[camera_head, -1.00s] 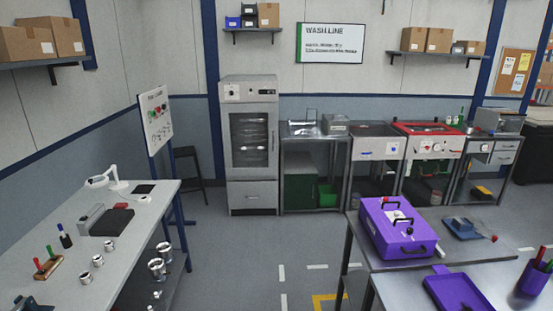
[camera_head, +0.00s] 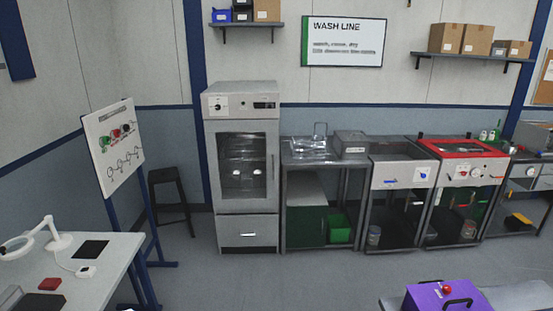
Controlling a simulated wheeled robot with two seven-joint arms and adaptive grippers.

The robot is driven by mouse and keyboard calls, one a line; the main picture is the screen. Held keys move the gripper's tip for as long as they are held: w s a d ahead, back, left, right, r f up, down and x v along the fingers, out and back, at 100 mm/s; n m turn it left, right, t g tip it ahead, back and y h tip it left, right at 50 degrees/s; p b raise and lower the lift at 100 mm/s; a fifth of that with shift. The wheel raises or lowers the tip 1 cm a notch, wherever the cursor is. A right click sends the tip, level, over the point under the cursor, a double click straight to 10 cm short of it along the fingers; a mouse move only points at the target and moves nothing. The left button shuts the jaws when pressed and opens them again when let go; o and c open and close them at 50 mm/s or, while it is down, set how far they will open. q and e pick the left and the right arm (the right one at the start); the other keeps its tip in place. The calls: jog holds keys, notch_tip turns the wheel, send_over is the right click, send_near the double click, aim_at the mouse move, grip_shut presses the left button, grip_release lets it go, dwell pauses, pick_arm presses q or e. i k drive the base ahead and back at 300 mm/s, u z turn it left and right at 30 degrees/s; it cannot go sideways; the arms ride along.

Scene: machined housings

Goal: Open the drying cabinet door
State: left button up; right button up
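The drying cabinet (camera_head: 242,105) is a tall grey unit against the back wall, left of centre. Its glass-windowed door (camera_head: 213,165) is shut, with a vertical handle (camera_head: 273,157) along its right side. Through the window I see racks and a couple of pale, shiny parts. Below the door is a drawer front (camera_head: 247,232), closed. Neither of my grippers is in view.
A wash line bench (camera_head: 340,155) with a red-rimmed basin (camera_head: 465,149) runs right of the cabinet. A stool (camera_head: 170,184) and a board on a stand (camera_head: 112,145) are at left. A table (camera_head: 105,262) is front left; a purple case (camera_head: 452,297) is front right. Floor before the cabinet is clear.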

aim_at(271, 126)
jog(key=i, duration=3.8)
jog(key=u, duration=1.15)
